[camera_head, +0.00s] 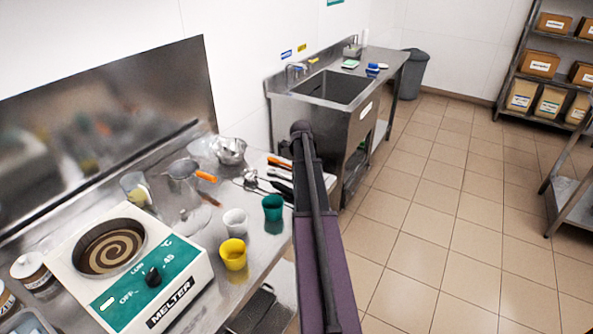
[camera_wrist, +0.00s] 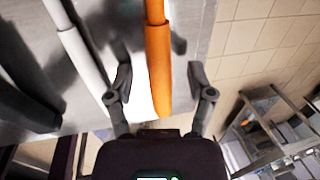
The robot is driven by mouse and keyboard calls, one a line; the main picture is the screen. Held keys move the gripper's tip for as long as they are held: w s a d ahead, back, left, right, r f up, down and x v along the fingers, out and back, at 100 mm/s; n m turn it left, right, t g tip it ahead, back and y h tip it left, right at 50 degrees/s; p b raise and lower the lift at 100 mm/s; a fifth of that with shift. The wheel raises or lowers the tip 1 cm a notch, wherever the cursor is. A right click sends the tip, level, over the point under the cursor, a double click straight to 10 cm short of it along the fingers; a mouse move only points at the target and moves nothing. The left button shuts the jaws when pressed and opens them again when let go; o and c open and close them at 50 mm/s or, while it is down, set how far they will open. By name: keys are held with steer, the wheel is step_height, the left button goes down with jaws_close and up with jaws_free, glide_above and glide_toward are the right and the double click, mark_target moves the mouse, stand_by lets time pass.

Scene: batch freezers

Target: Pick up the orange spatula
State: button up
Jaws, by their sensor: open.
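The orange spatula shows in the wrist view as an orange handle (camera_wrist: 158,65) pointing down toward my gripper (camera_wrist: 160,82). The gripper is open, with one finger on each side of the handle's lower end and a gap to each. I cannot tell how far the handle is from the fingers in depth. The spatula's far end is out of that view. In the head view, an orange piece (camera_head: 279,162) shows among utensils at the counter's back right, partly hidden by my arm. My gripper cannot be made out there.
A white handle (camera_wrist: 80,50) lies left of the orange one, with dark handles (camera_wrist: 22,105) beyond. Tiled floor lies right of the counter.

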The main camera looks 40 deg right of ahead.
jaws_close()
stand_by(0.3)
steer(key=shift+r, duration=0.1)
step_height(320, 180, up, 10)
steer(key=p, duration=1)
steer(key=shift+s, duration=0.1)
stand_by(1.1)
